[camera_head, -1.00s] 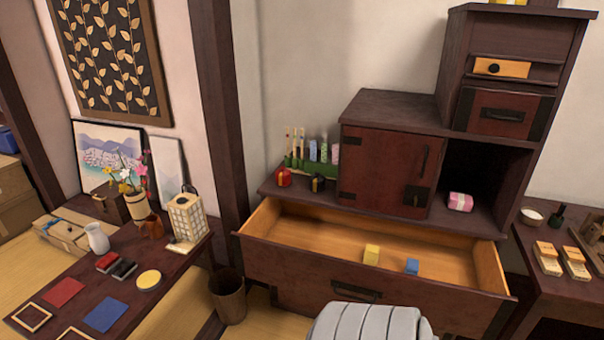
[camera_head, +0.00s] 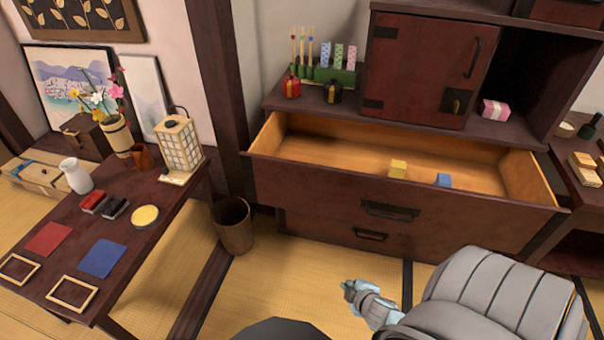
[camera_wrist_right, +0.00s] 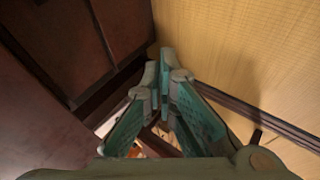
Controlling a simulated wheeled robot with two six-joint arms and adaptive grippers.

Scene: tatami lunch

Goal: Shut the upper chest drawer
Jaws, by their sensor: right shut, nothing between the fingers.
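The upper chest drawer (camera_head: 330,184) is pulled far out of the dark wooden chest in the head view. A yellow block (camera_head: 398,169) and a blue block (camera_head: 444,180) lie inside it. Its dark handle (camera_head: 390,211) is on the front panel. My right gripper (camera_head: 350,289) is low in front of the chest, apart from the drawer front. In the right wrist view its fingers (camera_wrist_right: 165,70) are shut and empty, with dark red-brown wood at the left and tatami at the right. My left gripper is out of view.
A lower drawer (camera_head: 365,239) is shut beneath. A waste bin (camera_head: 232,224) stands on the floor left of the chest. A low table (camera_head: 150,232) with a lantern (camera_head: 182,150) and cards is at the left. Tatami floor (camera_head: 285,275) is clear before the chest.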

